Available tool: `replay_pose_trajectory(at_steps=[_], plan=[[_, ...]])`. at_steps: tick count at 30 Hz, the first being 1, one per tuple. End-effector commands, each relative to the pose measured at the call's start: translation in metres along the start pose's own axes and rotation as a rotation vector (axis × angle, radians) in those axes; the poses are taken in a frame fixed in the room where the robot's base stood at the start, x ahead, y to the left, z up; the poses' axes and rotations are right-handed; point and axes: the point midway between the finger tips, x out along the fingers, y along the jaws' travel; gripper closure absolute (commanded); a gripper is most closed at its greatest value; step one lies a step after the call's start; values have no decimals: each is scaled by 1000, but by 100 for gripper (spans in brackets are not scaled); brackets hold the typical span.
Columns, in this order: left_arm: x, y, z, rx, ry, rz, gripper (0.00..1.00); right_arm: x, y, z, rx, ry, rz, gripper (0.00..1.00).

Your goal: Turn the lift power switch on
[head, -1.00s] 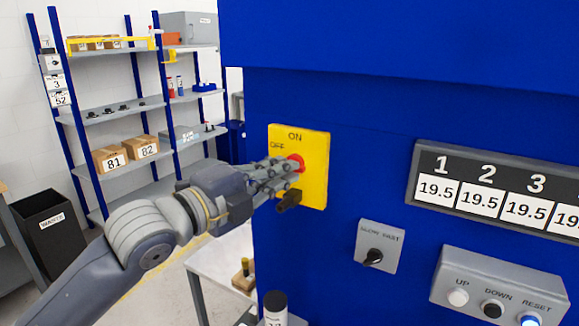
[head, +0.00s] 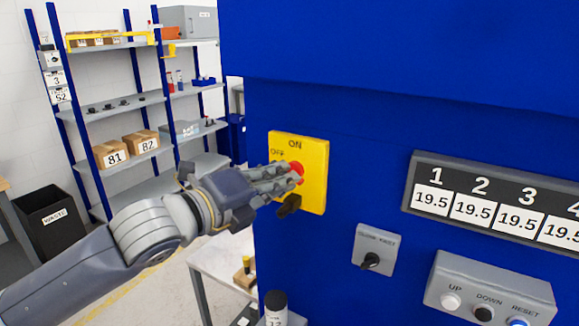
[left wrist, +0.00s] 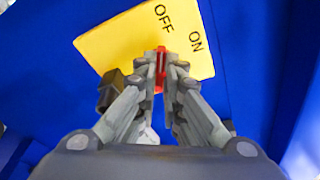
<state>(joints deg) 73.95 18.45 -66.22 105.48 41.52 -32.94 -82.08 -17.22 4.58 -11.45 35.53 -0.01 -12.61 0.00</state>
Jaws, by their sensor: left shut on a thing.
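The yellow switch plate (head: 314,190) is on the blue machine front, with ON at its top and OFF at its upper left. It also fills the upper middle of the left wrist view (left wrist: 115,45). The red switch handle (head: 297,166) is partly hidden by my fingers. My left gripper (head: 296,179) is shut on the handle. In the left wrist view the red handle (left wrist: 159,60) stands between the two fingertips (left wrist: 161,75), its far end towards the OFF label. My right gripper does not show.
A dark block (head: 289,205) sticks out at the plate's lower left, close under my fingers. A smaller grey dial plate (head: 372,240), a button box (head: 490,290) and a number display (head: 490,205) are to the right. Shelves (head: 110,115) stand behind at left.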

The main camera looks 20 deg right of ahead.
Motion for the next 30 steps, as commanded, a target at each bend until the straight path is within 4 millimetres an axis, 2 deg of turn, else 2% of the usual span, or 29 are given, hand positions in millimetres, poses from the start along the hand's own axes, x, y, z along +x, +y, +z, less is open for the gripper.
replay_pose_trajectory(at_steps=[14, 30], plan=[[0, 0, -1, 53, 2, 12, 100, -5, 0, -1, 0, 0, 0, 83], [0, -4, 0, 377, 2, 79, 100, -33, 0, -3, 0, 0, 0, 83]])
